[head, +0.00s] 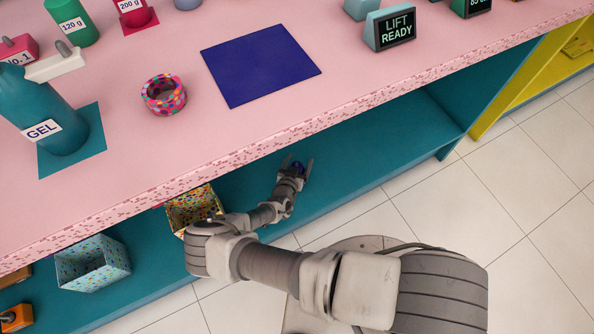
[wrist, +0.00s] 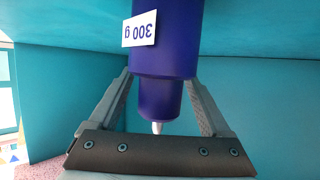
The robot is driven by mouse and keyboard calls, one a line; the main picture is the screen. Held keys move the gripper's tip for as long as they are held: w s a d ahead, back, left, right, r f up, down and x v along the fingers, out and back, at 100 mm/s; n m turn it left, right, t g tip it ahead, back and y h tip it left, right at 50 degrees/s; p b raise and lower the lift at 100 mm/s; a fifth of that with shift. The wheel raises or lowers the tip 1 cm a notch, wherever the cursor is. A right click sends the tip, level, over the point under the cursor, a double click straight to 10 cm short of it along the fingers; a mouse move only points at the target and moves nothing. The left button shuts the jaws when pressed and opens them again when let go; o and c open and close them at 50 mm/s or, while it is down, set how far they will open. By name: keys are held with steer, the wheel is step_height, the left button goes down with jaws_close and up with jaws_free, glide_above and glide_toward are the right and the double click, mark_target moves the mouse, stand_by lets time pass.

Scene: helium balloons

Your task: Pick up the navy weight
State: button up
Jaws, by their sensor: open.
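The navy weight (wrist: 165,45) has a white label reading 300 g, upside down in the wrist view. It has a wide body, a narrower part and a small pale tip pointing toward my gripper's palm. My gripper (wrist: 160,88) is open, with one finger on each side of the narrower part; I cannot tell if either finger touches it. In the head view my gripper (head: 298,167) reaches under the pink counter to the teal lower shelf (head: 345,170). Only a small navy bit of the weight (head: 298,165) shows there between the fingers.
The pink counter (head: 200,130) overhangs the shelf close to my gripper. A patterned box (head: 193,208) stands near my forearm, and a speckled box (head: 92,263) is farther left. The shelf right of my gripper is clear. A navy mat (head: 260,64) lies on the counter.

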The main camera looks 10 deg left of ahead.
jaws_close()
stand_by(0.3)
steer(key=shift+r, duration=0.2)
